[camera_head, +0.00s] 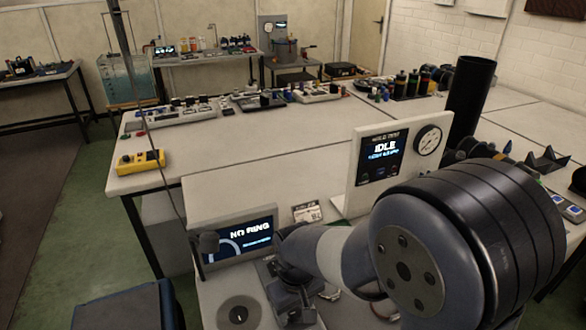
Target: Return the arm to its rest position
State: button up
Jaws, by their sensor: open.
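My arm stretches in from the right foreground, with a large dark ringed joint close to the camera and a grey-blue link running left. My gripper (294,306) is at the far end of the link, low over the front bench, and is open. The arm and the dark wrist partly cover it, so its fingertips are hard to make out. I cannot tell anything held in it. A screen reading "NO RING" (239,238) stands just left of the wrist. A panel reading "IDLE" (384,155) with a round gauge stands behind the arm.
A small label card (307,212) stands behind the wrist. A tall black cylinder (470,100) rises behind the panel. A yellow meter (140,161) sits on the bench's left corner. Green floor (60,240) is open at left.

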jog(key=shift+m, duration=0.6)
jog(key=shift+d, duration=0.1)
